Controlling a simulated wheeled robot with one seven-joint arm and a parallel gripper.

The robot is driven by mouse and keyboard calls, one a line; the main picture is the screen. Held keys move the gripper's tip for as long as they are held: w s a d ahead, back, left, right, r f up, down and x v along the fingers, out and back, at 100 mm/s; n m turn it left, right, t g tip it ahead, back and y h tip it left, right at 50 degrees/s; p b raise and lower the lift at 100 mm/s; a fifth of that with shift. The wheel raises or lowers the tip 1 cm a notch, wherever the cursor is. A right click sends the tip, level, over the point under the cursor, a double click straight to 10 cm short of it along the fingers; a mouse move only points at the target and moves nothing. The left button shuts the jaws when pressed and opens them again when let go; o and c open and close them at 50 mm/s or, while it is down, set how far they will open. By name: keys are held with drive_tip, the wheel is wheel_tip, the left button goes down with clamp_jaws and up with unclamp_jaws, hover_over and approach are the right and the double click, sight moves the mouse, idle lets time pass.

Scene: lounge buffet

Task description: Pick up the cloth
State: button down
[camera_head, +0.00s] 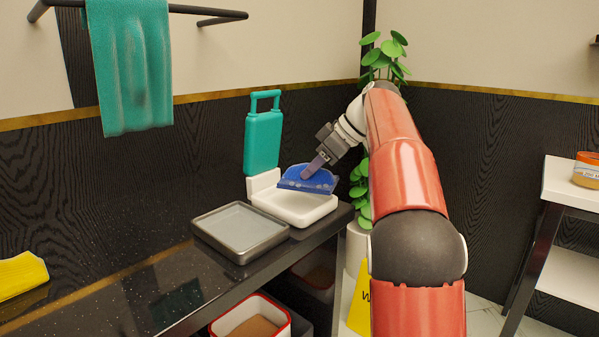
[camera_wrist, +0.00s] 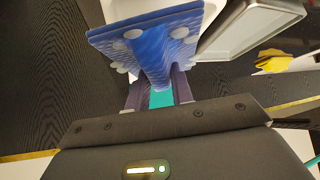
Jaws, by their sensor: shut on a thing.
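The cloth (camera_head: 310,182) is blue with pale dots and is pinched into a raised fold in my gripper (camera_head: 312,168). It hangs over the white tray (camera_head: 294,219) in the head view, covering part of its inside. I cannot tell whether its lower edge touches the tray. In the wrist view the cloth (camera_wrist: 150,48) spreads out beyond the fingertips, and its gathered middle sits between the two fingers of my gripper (camera_wrist: 158,92).
A grey tray (camera_head: 240,252) stands beside the white one on the black counter (camera_head: 110,296). A teal case-shaped object (camera_head: 262,140) stands behind. A yellow cloth-like thing (camera_head: 20,274) lies far left. A teal towel (camera_head: 130,65) hangs on a rail. A plant (camera_head: 385,60) is behind my arm.

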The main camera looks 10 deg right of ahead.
drive_tip(key=s+d, duration=0.7)
drive_tip(key=d, duration=0.5)
drive_tip(key=shift+s+d+b, duration=0.2)
drive_tip(key=shift+s+b, duration=0.1)
drive_tip(key=shift+b, duration=0.1)
